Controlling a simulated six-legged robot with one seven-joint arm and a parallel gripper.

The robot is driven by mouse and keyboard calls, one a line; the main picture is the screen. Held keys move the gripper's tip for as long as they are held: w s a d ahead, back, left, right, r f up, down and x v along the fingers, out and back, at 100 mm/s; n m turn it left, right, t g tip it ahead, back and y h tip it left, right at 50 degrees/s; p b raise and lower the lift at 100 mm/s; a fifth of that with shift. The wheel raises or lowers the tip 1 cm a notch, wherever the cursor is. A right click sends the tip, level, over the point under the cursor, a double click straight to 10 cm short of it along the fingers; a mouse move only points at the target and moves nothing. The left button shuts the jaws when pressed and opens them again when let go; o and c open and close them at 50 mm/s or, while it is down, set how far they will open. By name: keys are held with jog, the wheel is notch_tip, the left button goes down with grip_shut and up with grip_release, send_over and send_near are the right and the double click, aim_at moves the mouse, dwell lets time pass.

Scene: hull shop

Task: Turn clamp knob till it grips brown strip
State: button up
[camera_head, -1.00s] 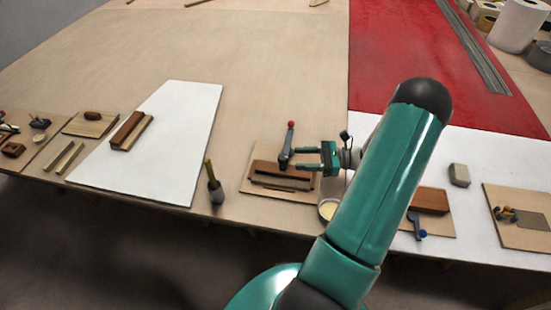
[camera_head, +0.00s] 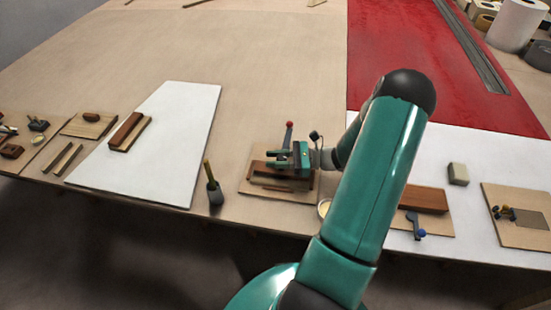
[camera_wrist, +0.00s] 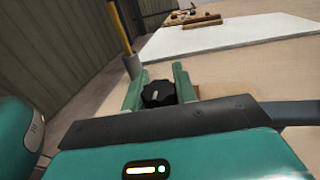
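My gripper (camera_head: 272,159) is over the wooden board (camera_head: 248,185) at the table's front edge. In the wrist view a black ribbed clamp knob (camera_wrist: 158,93) with a pale mark lies between the two green fingers. The fingers stand apart, one on each side of it; I cannot tell whether they touch it. The clamp's dark arm with a red ball end (camera_head: 289,125) shows behind my gripper. A brown strip (camera_head: 278,187) lies along the front of the board. The clamp's jaw is hidden, so its contact with the strip cannot be seen.
A dark pot with a brush (camera_head: 214,190) stands left of the board. A small cream-filled dish (camera_head: 324,208) is at its right. Another board with a brown block (camera_head: 424,199) and blue-ended clamp lies farther right.

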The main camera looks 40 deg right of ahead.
aim_at(284, 155)
jog(key=shift+c, duration=0.9)
